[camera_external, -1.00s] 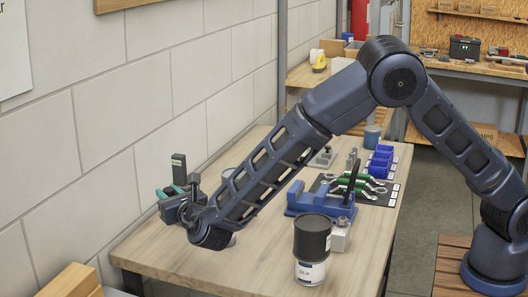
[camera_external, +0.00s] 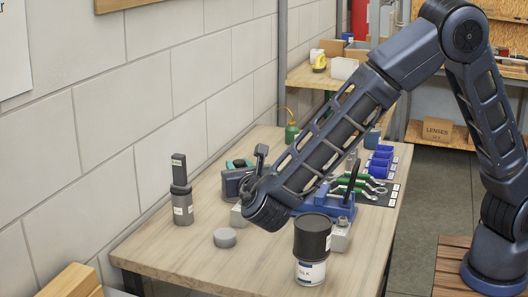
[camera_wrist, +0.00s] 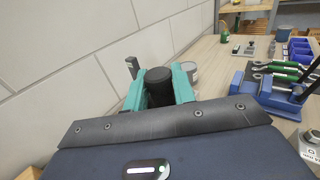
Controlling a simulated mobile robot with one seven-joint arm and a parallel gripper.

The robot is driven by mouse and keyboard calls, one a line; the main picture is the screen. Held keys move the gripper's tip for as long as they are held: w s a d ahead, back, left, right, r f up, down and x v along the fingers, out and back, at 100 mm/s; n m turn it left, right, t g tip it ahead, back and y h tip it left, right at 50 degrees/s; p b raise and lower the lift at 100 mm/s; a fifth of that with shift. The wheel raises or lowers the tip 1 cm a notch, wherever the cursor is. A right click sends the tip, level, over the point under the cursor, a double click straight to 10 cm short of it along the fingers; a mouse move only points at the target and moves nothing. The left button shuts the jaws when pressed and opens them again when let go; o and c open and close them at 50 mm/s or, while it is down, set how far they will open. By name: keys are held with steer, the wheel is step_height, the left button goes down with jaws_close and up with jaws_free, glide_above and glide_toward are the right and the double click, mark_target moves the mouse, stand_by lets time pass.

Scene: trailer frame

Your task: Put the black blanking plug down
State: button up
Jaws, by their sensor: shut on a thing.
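The black blanking plug (camera_wrist: 159,86) shows in the wrist view as a dark round cylinder between the teal fingers of my gripper (camera_wrist: 160,92). The fingers are shut on its sides. In the external view my gripper (camera_external: 240,166) is above the back left part of the workbench (camera_external: 185,252), and the plug itself cannot be made out there. I cannot tell the exact gap between the plug and anything below it.
A dark grey labelled cylinder (camera_external: 182,206) stands upright at the left, with a grey disc (camera_external: 225,238) near it. A black-topped can (camera_external: 312,240) stands at the front. A blue vise (camera_external: 325,200), spanners (camera_external: 372,184) and blue bins (camera_external: 380,160) lie to the right. The front left tabletop is clear.

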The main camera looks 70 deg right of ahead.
steer(key=s+g, duration=0.1)
steer(key=s, duration=0.3)
steer(key=shift+m+h, duration=0.3)
steer(key=shift+h, duration=0.1)
steer(key=f, duration=1.3)
steer(key=d+f, duration=0.1)
steer(key=f, duration=0.5)
steer(key=shift+s+f, duration=0.15)
steer(key=shift+f, duration=0.15)
steer(key=shift+f, duration=0.15)
steer(key=o, duration=1)
steer(key=v, duration=1.2)
